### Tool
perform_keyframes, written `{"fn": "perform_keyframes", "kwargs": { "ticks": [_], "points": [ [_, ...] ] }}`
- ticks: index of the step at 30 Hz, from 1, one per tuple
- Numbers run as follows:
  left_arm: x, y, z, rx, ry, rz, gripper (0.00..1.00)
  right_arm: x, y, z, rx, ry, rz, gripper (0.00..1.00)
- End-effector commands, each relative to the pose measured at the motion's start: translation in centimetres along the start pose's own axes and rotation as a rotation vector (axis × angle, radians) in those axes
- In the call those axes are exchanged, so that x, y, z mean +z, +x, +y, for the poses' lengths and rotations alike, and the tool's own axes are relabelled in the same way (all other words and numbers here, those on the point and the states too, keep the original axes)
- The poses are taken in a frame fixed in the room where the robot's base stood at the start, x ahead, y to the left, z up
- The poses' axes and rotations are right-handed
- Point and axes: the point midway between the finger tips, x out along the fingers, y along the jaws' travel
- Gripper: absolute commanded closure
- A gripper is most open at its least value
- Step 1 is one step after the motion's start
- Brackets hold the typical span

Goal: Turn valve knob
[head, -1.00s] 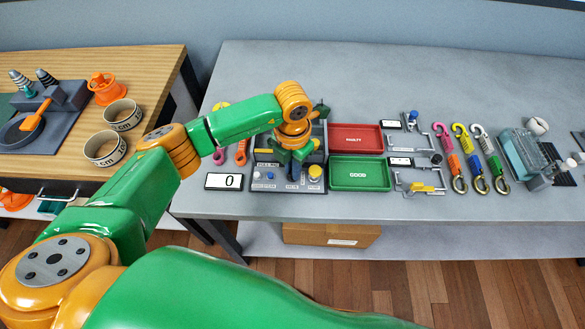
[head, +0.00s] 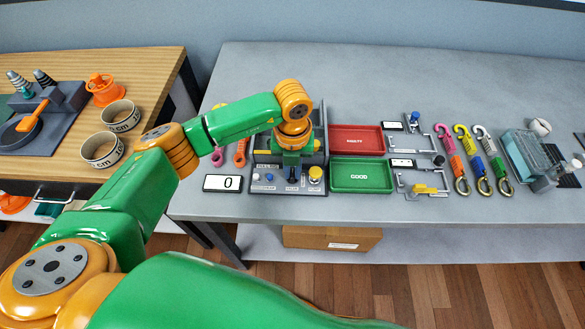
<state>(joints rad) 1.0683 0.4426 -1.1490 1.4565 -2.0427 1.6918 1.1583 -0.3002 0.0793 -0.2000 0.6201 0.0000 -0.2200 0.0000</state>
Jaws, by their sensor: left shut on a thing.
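My left arm reaches from the left over a grey control panel (head: 262,188) on the grey bench. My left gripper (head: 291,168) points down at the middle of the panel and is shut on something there. The valve knob is hidden by the hand and wrist, so the grip fits the knob but the contact is not visible. In front of the hand the panel shows a blue button (head: 269,176), a small black lever (head: 292,177) and a yellow button (head: 315,173). My right gripper is not in view.
A white display (head: 222,183) reading 0 lies left of the panel. A red tray (head: 357,140) and a green tray (head: 361,175) stand close on its right. Clamps, coloured hooks and a clear box (head: 527,155) lie farther right. The bench behind is clear.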

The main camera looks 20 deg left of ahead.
Motion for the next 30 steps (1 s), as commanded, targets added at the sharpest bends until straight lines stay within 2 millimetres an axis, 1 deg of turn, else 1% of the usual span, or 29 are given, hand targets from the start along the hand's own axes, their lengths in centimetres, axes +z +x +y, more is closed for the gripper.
{"fn": "perform_keyframes", "kwargs": {
  "ticks": [16,17,18,20,28,30],
  "points": [
    [0.18,-0.2,-0.03,-0.003,-0.028,-0.006,1.0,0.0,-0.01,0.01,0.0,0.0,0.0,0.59],
    [0.18,-0.2,-0.03,-0.003,-0.028,-0.006,0.84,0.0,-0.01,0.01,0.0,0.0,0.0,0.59],
    [0.18,-0.2,-0.03,-0.003,-0.027,-0.006,0.73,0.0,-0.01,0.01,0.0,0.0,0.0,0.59],
    [0.15,-0.18,-0.03,-0.002,-0.027,-0.005,0.57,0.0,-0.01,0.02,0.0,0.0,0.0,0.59],
    [0.07,-0.1,-0.02,-0.001,-0.025,-0.003,0.56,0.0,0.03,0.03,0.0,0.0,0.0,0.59],
    [0.12,-0.55,-0.05,-0.002,-0.025,-0.004,0.56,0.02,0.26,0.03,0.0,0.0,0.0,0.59]
  ]
}}
